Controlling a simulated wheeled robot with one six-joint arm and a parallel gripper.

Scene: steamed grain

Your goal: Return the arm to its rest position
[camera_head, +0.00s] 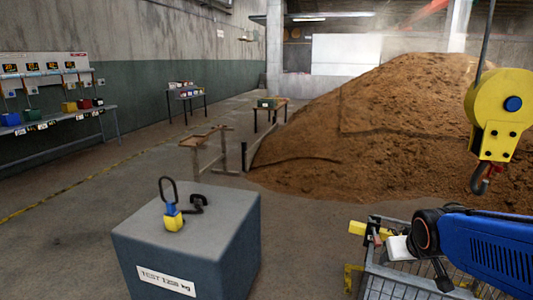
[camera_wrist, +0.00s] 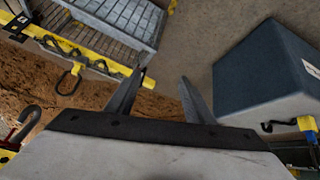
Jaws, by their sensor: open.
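My blue arm reaches in from the right edge of the head view, over a wire-mesh cage. My gripper (camera_wrist: 160,88) shows in the wrist view with its two dark fingers spread apart. Nothing sits between the fingers; grain and concrete floor lie beyond them. In the head view, the pale end of my arm is in front of the cage, and its fingers are hard to make out.
A grey test-weight block (camera_head: 190,240) stands front centre, with a yellow-and-blue shackle piece (camera_head: 173,218) on top. A yellow hoist block (camera_head: 503,105) with a hook hangs at right, above my arm. The mesh cage (camera_head: 385,285) is below. A grain heap (camera_head: 370,120) fills the back right.

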